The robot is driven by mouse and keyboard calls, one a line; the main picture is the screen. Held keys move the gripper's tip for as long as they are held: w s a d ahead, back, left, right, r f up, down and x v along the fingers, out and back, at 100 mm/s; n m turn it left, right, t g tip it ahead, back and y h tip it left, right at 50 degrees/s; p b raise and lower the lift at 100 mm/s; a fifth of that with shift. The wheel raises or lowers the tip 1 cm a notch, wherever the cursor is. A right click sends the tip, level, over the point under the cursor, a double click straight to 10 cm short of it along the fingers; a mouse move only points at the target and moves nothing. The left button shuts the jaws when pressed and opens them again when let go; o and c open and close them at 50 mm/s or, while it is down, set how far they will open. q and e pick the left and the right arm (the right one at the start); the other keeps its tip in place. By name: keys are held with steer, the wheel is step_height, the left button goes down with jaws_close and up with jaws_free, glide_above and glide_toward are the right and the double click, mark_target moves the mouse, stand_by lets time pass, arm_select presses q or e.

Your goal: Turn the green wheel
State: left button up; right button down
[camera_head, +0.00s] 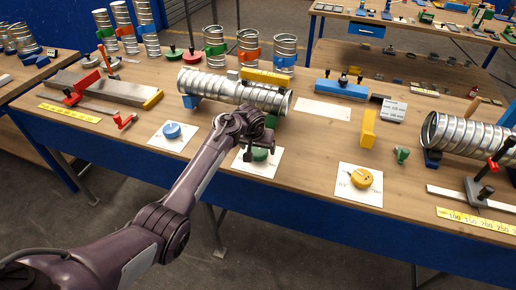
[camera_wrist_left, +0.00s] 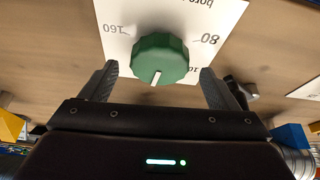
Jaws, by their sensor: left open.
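The green wheel (camera_head: 259,154) is a knob on a white card (camera_head: 262,167) near the front edge of the table, partly hidden by my left gripper in the head view. In the left wrist view the green wheel (camera_wrist_left: 160,59) shows ridged sides and a white pointer mark, with the numbers 160 and 80 on the card (camera_wrist_left: 205,15). My left gripper (camera_head: 256,150) is above it. In the wrist view its two fingers (camera_wrist_left: 160,82) are apart, one on each side of the wheel, with visible gaps. My right gripper is not in view.
A blue wheel (camera_head: 172,130) on a card stands to the left and a yellow wheel (camera_head: 361,178) on a card to the right. A spiral duct (camera_head: 235,91) lies just behind the gripper. A yellow block (camera_head: 367,128) and a small green part (camera_head: 402,154) stand at right.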

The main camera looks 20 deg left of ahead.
arm_select(q)
steer(key=shift+x, duration=0.9)
steer(key=c, duration=1)
steer(key=shift+o, duration=0.2)
